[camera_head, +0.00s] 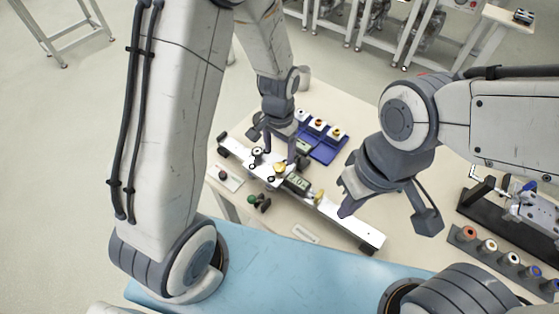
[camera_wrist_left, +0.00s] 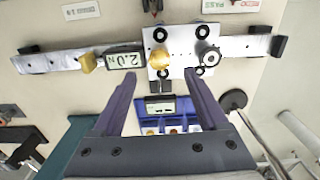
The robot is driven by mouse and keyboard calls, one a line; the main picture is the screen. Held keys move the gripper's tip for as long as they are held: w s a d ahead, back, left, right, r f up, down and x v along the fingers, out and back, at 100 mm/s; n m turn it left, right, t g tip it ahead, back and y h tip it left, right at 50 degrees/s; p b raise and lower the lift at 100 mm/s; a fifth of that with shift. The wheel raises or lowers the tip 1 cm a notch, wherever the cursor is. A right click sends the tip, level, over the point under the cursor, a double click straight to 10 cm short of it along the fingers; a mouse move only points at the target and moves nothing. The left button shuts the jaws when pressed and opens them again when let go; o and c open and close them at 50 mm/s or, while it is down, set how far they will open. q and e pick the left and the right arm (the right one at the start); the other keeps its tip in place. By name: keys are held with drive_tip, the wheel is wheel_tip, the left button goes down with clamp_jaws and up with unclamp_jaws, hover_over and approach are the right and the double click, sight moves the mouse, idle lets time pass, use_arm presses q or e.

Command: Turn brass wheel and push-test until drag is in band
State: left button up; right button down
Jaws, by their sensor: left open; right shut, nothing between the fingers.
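The brass wheel (camera_head: 280,168) sits on the white carriage plate (camera_head: 265,170), which straddles the long rail (camera_head: 352,226). In the left wrist view the brass wheel (camera_wrist_left: 157,57) lies just ahead of and between my left fingertips (camera_wrist_left: 158,76). My left gripper (camera_head: 280,156) is open above the carriage; contact with the wheel cannot be told. A display (camera_wrist_left: 122,58) beside the carriage reads 2.0 N, with a yellow piece (camera_wrist_left: 87,62) next to it. A round dark-and-silver knob (camera_wrist_left: 207,55) is on the carriage's other side. My right gripper (camera_head: 346,204) is shut and empty over the rail's right part.
A blue tray (camera_head: 337,149) with several brass and white pieces stands behind the rail. A rack with several coloured spools (camera_head: 488,246) and a dark fixture stand right.

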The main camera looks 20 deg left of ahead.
sight(279, 167)
use_arm(q)
wheel_tip(279, 167, down, 6)
drive_tip(key=shift+f+p, duration=0.1)
drive_tip(key=shift+p, duration=0.2)
